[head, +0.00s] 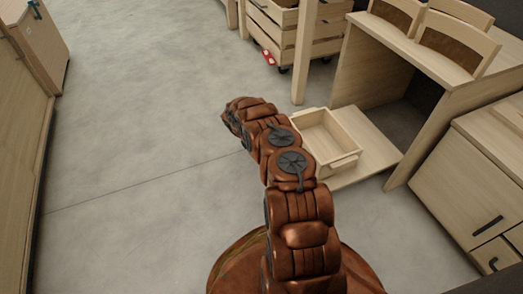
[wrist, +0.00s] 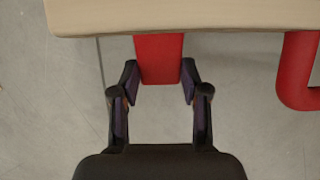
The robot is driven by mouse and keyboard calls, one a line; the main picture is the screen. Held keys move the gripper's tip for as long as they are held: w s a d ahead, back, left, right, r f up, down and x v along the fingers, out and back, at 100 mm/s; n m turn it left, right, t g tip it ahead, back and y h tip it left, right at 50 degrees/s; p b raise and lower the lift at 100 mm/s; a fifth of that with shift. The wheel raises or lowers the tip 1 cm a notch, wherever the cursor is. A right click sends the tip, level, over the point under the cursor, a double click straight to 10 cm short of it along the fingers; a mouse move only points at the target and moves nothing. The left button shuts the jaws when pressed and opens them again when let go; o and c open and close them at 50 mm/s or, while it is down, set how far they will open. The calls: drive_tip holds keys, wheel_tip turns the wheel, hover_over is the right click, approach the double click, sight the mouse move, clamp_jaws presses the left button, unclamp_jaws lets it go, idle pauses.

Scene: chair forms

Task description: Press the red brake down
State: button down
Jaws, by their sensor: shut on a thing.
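In the wrist view a flat red bar, taken as the red brake (wrist: 159,55), hangs below the edge of a pale wooden board (wrist: 210,15). My gripper (wrist: 160,82) is shut on its lower end, with one dark finger against each side. A curved red piece (wrist: 296,72) stands apart at the right, under the same board. In the head view a small red and white part (head: 267,57) shows low on a slatted wooden crate; I cannot tell whether it is the same red part. My fingers are hidden in the head view, beyond my arm's far end.
The slatted crate (head: 327,46) stands on castors at the back. A wooden open drawer box (head: 345,128) lies on a low board right of my arm. A desk (head: 455,93) and a cabinet (head: 470,185) fill the right side. Grey floor (head: 140,130) is clear at left.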

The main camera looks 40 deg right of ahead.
drive_tip(key=c, duration=0.6)
unclamp_jaws()
drive_tip(key=shift+o, duration=0.2)
drive_tip(key=v, duration=1.2)
